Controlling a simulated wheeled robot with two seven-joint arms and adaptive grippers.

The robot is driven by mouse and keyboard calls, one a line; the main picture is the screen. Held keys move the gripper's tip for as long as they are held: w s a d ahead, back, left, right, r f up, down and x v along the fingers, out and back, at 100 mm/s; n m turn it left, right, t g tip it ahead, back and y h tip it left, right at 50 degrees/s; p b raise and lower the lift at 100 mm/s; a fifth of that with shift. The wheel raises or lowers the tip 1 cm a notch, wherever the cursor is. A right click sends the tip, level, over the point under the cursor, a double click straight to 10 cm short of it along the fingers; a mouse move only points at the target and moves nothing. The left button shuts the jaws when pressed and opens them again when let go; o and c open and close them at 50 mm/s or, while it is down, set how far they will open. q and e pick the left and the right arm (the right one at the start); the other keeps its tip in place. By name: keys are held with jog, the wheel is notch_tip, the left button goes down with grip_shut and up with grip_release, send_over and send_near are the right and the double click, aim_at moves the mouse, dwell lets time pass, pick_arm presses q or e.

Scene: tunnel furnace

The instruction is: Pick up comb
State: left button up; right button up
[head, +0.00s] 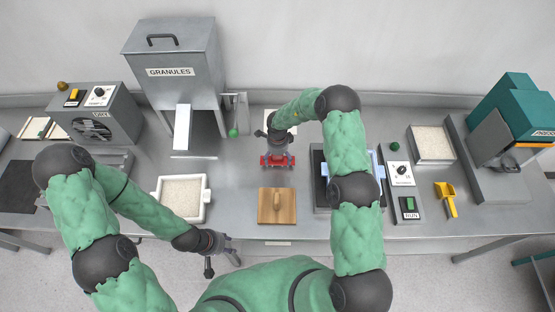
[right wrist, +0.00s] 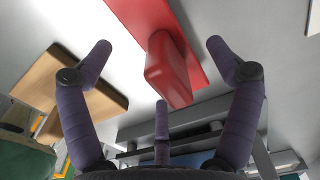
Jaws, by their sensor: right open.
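A red piece (head: 266,161) lies on the steel table in the middle of the head view. I take it to be the comb, though its teeth cannot be made out. The right wrist view shows it as a flat red plate with a raised red block handle (right wrist: 168,72). My right gripper (head: 278,150) is over it, and it partly hides it in the head view. In the right wrist view its fingers (right wrist: 160,55) are spread with the handle between and beyond them, not gripped. My left gripper (head: 221,254) hangs in front of the table edge, fingers apart and empty.
A wooden board with a handle (head: 290,207) lies in front of the red piece. A white tray of granules (head: 206,198) is to the left. A dark-framed device (head: 318,180) stands close on the right, partly behind my arm. The granules hopper (head: 172,85) stands behind left.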

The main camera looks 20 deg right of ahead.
jog(key=shift+f, duration=1.25)
jog(key=shift+c, duration=0.3)
jog(key=c, duration=1.3)
jog(key=shift+r, duration=0.1)
jog(key=shift+w+r, duration=0.1)
jog(key=shift+r, duration=0.3)
notch_tip(320, 180, up, 2)
jog(key=shift+r, duration=0.1)
jog(key=s+a+r, duration=0.1)
jog(key=s+r, duration=0.2)
jog(key=s, duration=0.1)
jog(key=s+a+r, duration=0.1)
jog(key=s+r, duration=0.2)
jog(key=s, duration=0.2)
jog(key=s+a+r, duration=0.2)
jog(key=s+r, duration=0.2)
jog(key=shift+s, duration=0.25)
